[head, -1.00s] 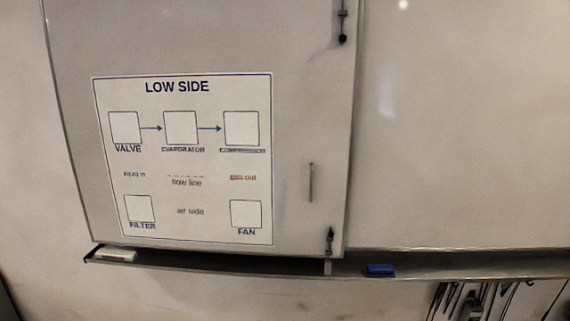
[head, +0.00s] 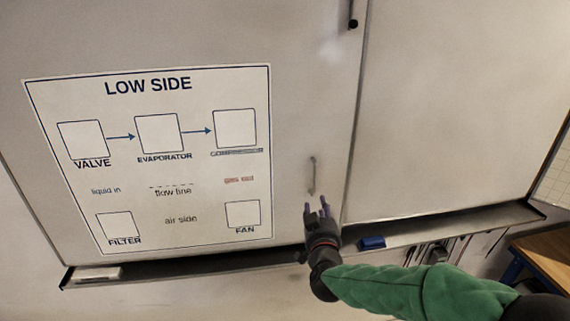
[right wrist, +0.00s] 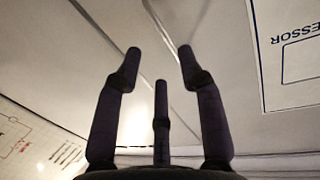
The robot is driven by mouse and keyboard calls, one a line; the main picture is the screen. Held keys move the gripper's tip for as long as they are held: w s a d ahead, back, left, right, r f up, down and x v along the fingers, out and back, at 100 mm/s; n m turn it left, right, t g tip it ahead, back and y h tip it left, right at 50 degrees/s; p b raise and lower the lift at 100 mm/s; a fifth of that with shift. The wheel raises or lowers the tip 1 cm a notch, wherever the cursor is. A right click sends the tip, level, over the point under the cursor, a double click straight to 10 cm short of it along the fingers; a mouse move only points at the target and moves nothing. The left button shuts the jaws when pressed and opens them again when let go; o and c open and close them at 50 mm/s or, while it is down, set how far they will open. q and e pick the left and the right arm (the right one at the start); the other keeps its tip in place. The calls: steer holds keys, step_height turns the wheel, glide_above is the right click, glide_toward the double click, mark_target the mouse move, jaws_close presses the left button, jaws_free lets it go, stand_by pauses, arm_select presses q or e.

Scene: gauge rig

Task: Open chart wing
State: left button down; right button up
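The chart wing (head: 300,110) is a pale hinged panel with a "LOW SIDE" chart (head: 180,190) on it. It looks closed, lying flat over the board. A thin upright handle (head: 313,175) sits near its right edge. My right gripper (head: 316,206) is just below the handle in the head view, fingers pointing up at the panel; I cannot tell its distance from the surface. In the right wrist view my right gripper (right wrist: 160,72) has its fingers spread with nothing between them. My left gripper is not in view.
A narrow tray ledge (head: 440,226) runs below the board, with a blue eraser (head: 371,243) and a pale block (head: 98,274) on it. Dark cables hang below. A wooden-topped table (head: 552,255) stands at the lower right. The right-hand board (head: 460,110) is bare.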

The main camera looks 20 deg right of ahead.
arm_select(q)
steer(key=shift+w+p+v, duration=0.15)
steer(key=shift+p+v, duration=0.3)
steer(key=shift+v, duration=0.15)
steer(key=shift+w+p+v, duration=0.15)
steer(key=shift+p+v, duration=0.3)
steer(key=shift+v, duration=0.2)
arm_select(e)
steer(key=w+d+r, duration=0.2)
steer(key=w+d, duration=0.2)
steer(key=w, duration=0.6)
steer(key=shift+d+r+h, duration=0.3)
steer(key=shift+r, duration=0.05)
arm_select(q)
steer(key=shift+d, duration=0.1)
arm_select(e)
jaws_close()
